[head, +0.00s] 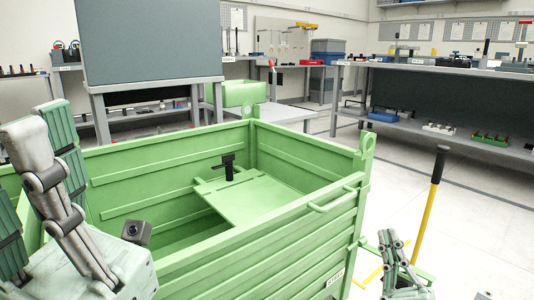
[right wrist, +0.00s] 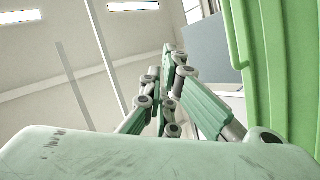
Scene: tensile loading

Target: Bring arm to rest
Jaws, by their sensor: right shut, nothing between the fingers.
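My right gripper (head: 389,236) shows at the lower right of the head view, beside the outside of the green crate (head: 340,245). It points upward, its fingers are together, and it holds nothing. In the right wrist view its fingers (right wrist: 170,62) meet near the middle of the picture, with pale palm below. My left gripper (head: 45,160) is large at the left edge of the head view, near the crate's left part. Part of it is cut off by the picture edge, and I cannot tell how far its fingers are apart.
Inside the crate a black tool (head: 229,168) stands on a green shelf plate (head: 260,200). A yellow pole with a black grip (head: 437,165) rises close to my right gripper. Workbenches (head: 455,75) line the back.

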